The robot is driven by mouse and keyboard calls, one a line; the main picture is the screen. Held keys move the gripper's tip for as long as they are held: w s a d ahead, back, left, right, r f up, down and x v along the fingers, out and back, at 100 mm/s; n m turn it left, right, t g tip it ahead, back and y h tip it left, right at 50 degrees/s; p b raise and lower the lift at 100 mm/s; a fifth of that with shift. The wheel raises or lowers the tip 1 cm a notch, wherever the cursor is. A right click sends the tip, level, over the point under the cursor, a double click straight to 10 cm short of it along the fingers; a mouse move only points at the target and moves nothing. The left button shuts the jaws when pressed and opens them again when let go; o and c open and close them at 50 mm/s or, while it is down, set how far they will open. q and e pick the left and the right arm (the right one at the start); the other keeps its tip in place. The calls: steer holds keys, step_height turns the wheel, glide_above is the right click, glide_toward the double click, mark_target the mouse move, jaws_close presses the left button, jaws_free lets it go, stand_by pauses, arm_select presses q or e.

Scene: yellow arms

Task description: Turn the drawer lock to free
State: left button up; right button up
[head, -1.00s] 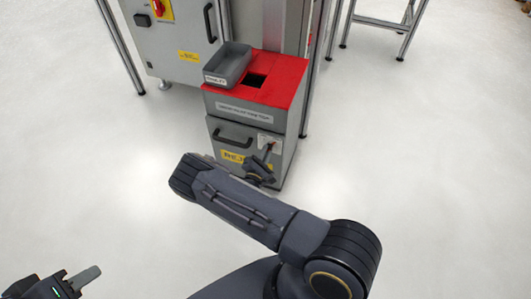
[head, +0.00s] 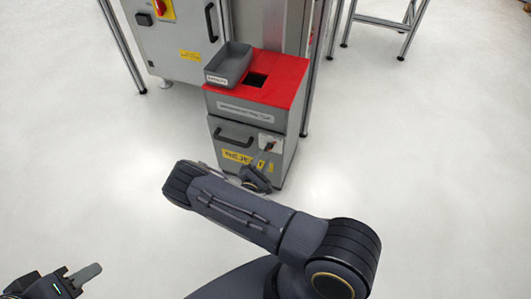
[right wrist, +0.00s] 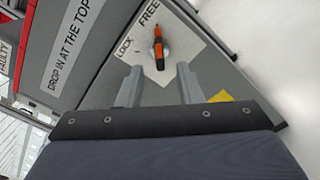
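The drawer lock is an orange and black knob on a white plate (head: 270,142), on the front of a grey cabinet with a red top. In the right wrist view the knob (right wrist: 158,48) stands lengthwise up the picture, between the printed words LOCK at its left and FREE above it. My right gripper (right wrist: 159,75) is open, its two fingers apart and short of the knob, with nothing between them. In the head view my right gripper (head: 264,168) is just below the lock, partly hidden by my arm. My left gripper (head: 80,280) is at the lower left, far from the cabinet.
The drawer has a black handle (head: 235,138) and a yellow label, partly hidden by my arm. A grey tray (head: 229,66) sits on the red top (head: 284,85) beside a square opening. A larger grey cabinet (head: 175,45) stands behind. The floor around is clear.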

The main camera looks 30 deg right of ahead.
steer(key=v, duration=0.3)
steer(key=shift+s+a, duration=0.25)
steer(key=shift+s, duration=0.05)
steer(key=s+d+r+m+g+y, duration=0.25)
steer(key=s+r+m+g, duration=0.25)
steer(key=r+m+g, duration=0.25)
steer(key=s+d+r+m+g+y, duration=0.1)
steer(key=s+d+r+m+g, duration=0.3)
steer(key=r+m+g, duration=0.3)
steer(key=s+a+r+m+t+y, duration=0.2)
steer(key=s+a+r+t+y, duration=0.2)
steer(key=s+a+r+y, duration=0.45)
steer(key=s+a+r+m+t+y, duration=0.2)
steer(key=s+a+r+t+y, duration=0.25)
steer(key=r, duration=0.75)
step_height(320, 180, up, 26)
steer(key=s+d+y+p, duration=0.1)
steer(key=p, duration=2.5)
steer(key=shift+s+d, duration=0.25)
steer(key=shift+s, duration=0.1)
